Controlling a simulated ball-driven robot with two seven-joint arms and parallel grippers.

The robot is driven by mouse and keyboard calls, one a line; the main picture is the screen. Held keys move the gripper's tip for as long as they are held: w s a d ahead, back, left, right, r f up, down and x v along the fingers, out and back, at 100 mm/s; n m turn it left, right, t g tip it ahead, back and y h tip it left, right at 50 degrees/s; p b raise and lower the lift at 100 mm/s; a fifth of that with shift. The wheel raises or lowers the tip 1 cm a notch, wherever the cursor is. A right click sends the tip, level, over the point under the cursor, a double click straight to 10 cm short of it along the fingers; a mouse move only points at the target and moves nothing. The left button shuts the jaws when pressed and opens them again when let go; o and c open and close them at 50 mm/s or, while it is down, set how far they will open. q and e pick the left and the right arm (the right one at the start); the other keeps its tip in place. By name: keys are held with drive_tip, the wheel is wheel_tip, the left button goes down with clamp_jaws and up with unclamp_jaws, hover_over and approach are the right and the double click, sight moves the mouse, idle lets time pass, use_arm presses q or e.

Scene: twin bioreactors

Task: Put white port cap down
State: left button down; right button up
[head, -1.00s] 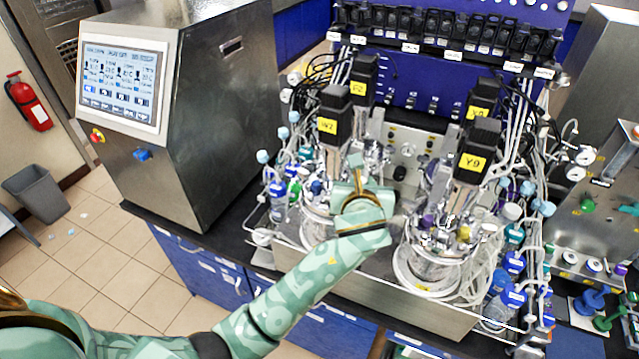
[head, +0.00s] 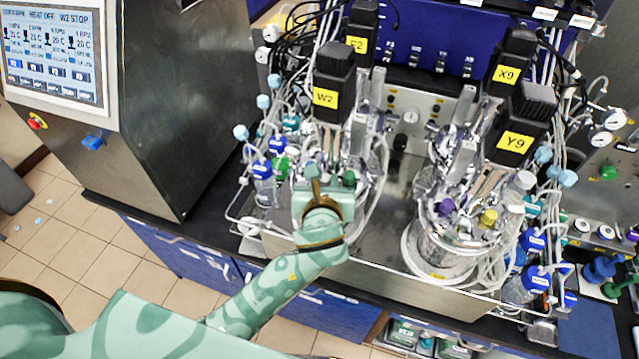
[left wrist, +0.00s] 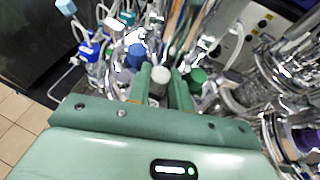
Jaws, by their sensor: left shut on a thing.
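The white port cap (left wrist: 159,78) shows as a pale round top between the two green fingers of my left gripper (left wrist: 160,92) in the left wrist view. The fingers are shut on it. A blue cap (left wrist: 136,55) and a green cap (left wrist: 197,76) show just beyond the fingers in the wrist view. Whether the white cap touches anything below is hidden. My right gripper is not in view.
The right bioreactor (head: 440,245) stands beside it under the motor labelled Y9 (head: 515,140). Tubes and bottles crowd both sides. A steel control cabinet (head: 180,110) with a screen stands at the left. The metal tray front (head: 375,275) is bare.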

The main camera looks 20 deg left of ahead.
use_arm(q)
drive_tip(key=shift+f, duration=0.3)
drive_tip(key=shift+s+r, duration=0.1)
drive_tip(key=shift+r, duration=0.05)
drive_tip(key=shift+s+d+r, duration=0.1)
drive_tip(key=shift+d, duration=0.05)
drive_tip(key=c, duration=1.3)
unclamp_jaws()
drive_tip(key=shift+o, duration=0.2)
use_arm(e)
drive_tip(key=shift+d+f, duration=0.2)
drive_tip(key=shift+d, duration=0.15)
